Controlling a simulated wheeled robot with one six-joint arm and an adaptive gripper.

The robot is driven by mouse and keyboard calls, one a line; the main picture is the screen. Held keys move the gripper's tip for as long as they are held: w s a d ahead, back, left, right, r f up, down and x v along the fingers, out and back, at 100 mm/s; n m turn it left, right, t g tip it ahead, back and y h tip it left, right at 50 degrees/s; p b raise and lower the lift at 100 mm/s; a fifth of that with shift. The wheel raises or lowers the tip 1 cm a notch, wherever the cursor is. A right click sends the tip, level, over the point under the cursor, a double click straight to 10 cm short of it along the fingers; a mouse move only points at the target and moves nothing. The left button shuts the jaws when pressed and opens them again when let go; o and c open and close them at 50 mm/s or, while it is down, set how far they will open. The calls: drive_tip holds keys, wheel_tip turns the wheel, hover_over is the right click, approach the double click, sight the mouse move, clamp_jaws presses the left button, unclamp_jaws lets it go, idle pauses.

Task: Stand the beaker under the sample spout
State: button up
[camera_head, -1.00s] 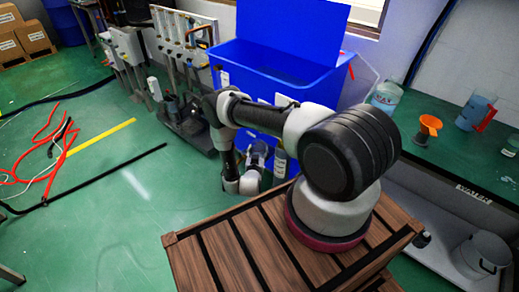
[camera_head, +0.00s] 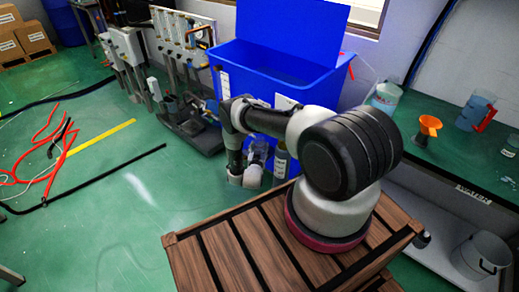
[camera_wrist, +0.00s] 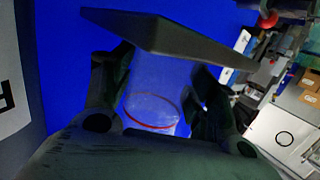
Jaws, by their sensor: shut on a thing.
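The clear beaker (camera_wrist: 152,92) with a red line around it sits between the dark fingers of my gripper (camera_wrist: 160,75) in the wrist view. The gripper is shut on it. A dark flat piece crosses the top of that view and hides part of the beaker. In the head view, my gripper (camera_head: 258,156) and the beaker are small and partly dark, in front of the blue bin. A rig with pipes and a panel (camera_head: 182,32) stands behind and to the left, apart from my gripper. I cannot make out the sample spout for certain.
The open blue bin (camera_head: 232,78) stands close behind my gripper. A green bench (camera_head: 440,160) with a jug and an orange funnel (camera_head: 429,127) is at the right. Red cables (camera_head: 40,160) lie on the floor at left.

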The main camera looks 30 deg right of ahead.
drive_tip(key=o, duration=1.1)
drive_tip(key=shift+f, duration=0.1)
drive_tip(key=shift+o, duration=0.2)
